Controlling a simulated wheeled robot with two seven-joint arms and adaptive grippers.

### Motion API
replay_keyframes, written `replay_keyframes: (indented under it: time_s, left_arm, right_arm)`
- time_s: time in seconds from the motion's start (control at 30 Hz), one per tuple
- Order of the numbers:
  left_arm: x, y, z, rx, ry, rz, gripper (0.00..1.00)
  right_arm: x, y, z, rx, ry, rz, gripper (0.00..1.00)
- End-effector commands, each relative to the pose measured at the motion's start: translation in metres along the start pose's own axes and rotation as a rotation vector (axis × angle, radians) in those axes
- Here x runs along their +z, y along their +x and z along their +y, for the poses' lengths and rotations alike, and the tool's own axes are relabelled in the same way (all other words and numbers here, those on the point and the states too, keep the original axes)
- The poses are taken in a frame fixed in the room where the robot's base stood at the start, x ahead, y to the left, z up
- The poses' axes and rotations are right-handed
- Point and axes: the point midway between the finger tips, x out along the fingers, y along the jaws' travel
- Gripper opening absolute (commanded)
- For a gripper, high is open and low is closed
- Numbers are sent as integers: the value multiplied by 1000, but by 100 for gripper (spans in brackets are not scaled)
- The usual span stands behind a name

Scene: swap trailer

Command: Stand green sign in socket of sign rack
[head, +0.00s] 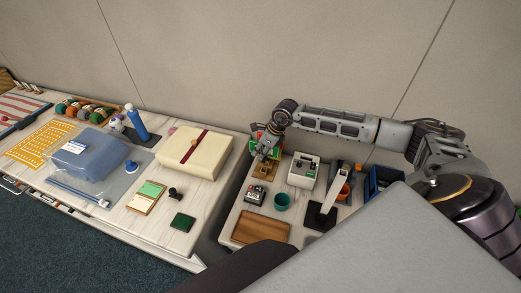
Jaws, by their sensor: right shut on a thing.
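My right gripper (267,151) reaches over the back left corner of the right-hand table, its fingers pointing down. It is shut on the green sign (276,154), which is mostly hidden behind the fingers, with green edges showing. The sign rack (264,172), a small brown wooden piece, lies just below the fingers. Its sockets are too small to make out, and I cannot tell whether the sign touches the rack. My left gripper is not in view.
A blue bin (382,181) stands right. A cream box (190,153) sits on the left table across a gap.

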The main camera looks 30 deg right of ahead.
Motion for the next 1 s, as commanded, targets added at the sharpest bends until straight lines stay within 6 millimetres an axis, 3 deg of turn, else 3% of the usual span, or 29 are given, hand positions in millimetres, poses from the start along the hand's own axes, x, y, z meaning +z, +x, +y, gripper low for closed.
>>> replay_keyframes:
  time_s: [0.7, 1.0]
  left_arm:
    - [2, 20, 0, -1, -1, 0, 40]
    - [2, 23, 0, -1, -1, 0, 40]
  right_arm:
    - [-15, 37, 0, 1, 0, 0, 2]
    - [-17, 42, 0, 1, 0, 0, 2]
